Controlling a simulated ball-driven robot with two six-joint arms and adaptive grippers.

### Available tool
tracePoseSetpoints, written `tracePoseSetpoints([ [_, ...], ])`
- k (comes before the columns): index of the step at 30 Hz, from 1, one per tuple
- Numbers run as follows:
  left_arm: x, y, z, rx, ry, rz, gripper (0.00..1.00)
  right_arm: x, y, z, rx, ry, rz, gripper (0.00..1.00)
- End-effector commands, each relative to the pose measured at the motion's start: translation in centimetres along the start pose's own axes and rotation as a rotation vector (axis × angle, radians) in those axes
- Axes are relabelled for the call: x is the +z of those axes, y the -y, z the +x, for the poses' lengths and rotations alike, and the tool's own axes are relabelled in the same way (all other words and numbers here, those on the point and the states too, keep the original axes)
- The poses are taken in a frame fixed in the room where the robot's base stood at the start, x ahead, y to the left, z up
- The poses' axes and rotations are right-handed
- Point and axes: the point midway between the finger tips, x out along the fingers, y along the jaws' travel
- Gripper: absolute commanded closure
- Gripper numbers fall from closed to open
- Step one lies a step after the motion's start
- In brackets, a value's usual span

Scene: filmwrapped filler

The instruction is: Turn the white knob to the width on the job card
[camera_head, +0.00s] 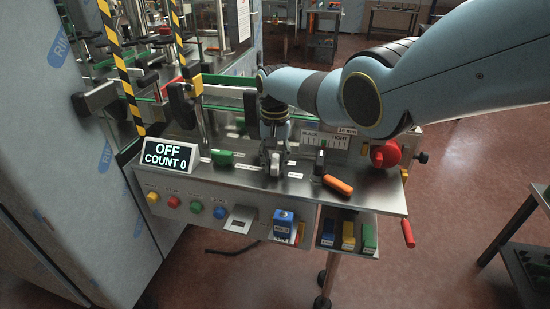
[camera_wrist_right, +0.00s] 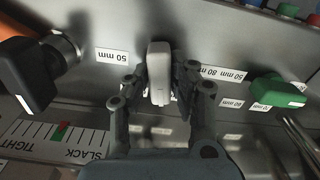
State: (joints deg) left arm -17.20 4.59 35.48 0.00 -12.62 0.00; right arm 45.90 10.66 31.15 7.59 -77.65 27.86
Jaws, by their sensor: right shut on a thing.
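The white knob (camera_wrist_right: 158,70) stands on the grey metal panel in the right wrist view, its long grip pointing up and down the picture. My right gripper (camera_wrist_right: 160,98) is shut on it, one finger on each side. In the head view my right gripper (camera_head: 275,162) comes down on the panel from above and mostly hides the knob. A 50 mm label (camera_wrist_right: 112,55) lies left of the knob in the wrist view, and more width labels (camera_wrist_right: 222,74) lie to its right. My left gripper is not in view.
A green knob (camera_head: 222,157) and a black knob (camera_head: 320,160) flank the gripper. An orange handle (camera_head: 337,185) and a red knob (camera_head: 386,154) lie to the right. A display (camera_head: 168,156) reads OFF, COUNT 0. Coloured buttons (camera_head: 196,207) line the front.

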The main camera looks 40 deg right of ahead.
Motion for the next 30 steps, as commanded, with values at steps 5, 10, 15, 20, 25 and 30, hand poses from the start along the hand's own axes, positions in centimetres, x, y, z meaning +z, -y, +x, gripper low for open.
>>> tracePoseSetpoints([
  [5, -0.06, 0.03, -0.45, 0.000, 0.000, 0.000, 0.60, -0.07, 0.04, -0.14, -0.001, -0.002, 0.167, 1.00],
  [10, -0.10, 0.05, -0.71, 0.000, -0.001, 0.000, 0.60, -0.10, 0.06, -0.16, -0.001, -0.003, 0.326, 1.00],
  [15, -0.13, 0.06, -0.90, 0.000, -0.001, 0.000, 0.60, -0.11, 0.05, -0.13, -0.002, -0.003, 0.470, 1.00],
  [20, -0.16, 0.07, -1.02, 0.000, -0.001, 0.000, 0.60, -0.09, 0.03, -0.09, -0.001, -0.002, 0.581, 1.00],
  [25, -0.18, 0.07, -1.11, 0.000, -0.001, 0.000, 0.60, -0.12, 0.04, -0.09, -0.002, -0.003, 0.666, 1.00],
  [30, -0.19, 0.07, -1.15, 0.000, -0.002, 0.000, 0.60, -0.15, 0.05, -0.09, -0.002, -0.004, 0.715, 1.00],
])
